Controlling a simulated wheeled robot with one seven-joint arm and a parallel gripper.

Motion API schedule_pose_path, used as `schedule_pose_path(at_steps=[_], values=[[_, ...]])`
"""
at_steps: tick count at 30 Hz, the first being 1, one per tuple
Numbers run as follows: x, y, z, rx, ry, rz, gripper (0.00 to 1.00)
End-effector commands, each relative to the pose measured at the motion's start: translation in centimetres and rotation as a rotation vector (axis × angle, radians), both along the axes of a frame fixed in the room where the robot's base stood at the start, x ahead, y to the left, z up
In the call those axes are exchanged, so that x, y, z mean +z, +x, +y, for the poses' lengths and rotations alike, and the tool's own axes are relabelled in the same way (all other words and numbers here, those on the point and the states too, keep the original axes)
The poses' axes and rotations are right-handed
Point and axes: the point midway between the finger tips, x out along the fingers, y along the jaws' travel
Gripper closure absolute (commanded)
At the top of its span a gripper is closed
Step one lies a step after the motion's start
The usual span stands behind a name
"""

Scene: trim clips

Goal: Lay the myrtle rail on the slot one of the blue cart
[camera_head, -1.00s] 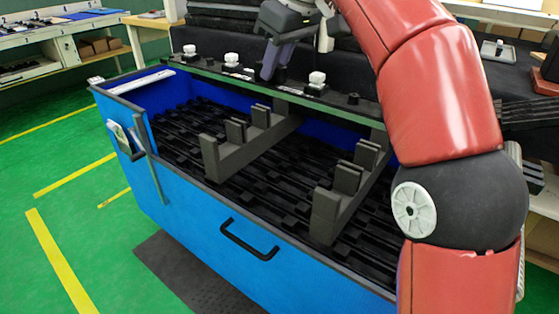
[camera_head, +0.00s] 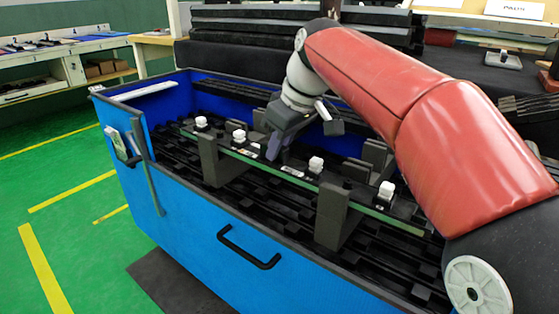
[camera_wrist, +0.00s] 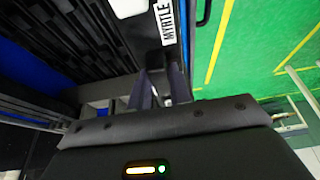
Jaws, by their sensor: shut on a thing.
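The myrtle rail (camera_head: 300,172) is a long dark strip with a green front edge and several white clips on top. In the wrist view its white label (camera_wrist: 167,22) reads MYRTLE. My gripper (camera_head: 273,150) is shut on the rail near its middle; the wrist view shows the fingers (camera_wrist: 158,92) at the rail. The rail spans the two grey slotted supports of the blue cart (camera_head: 185,205), near their front posts (camera_head: 335,218). I cannot tell whether it rests in the slots or hangs just above them. My arm hides part of the supports behind.
The cart has raised blue walls, a black ribbed floor and a front handle (camera_head: 248,248). A dark bench (camera_head: 470,75) stands behind it. Another workbench (camera_head: 60,55) is at the far left. Green floor with yellow lines lies open to the left.

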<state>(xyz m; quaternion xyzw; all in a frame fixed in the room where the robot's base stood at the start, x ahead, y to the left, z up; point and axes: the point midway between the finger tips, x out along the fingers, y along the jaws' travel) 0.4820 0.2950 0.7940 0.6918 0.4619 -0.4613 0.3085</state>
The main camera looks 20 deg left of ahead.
Motion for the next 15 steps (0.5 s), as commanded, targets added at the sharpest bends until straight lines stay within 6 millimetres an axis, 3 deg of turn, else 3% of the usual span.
schedule_pose_path(at_steps=[4,15], values=[[-2.2,0.0,0.0,0.000,0.000,0.000,1.00],[-2.6,0.0,0.0,0.000,0.000,0.000,1.00]])
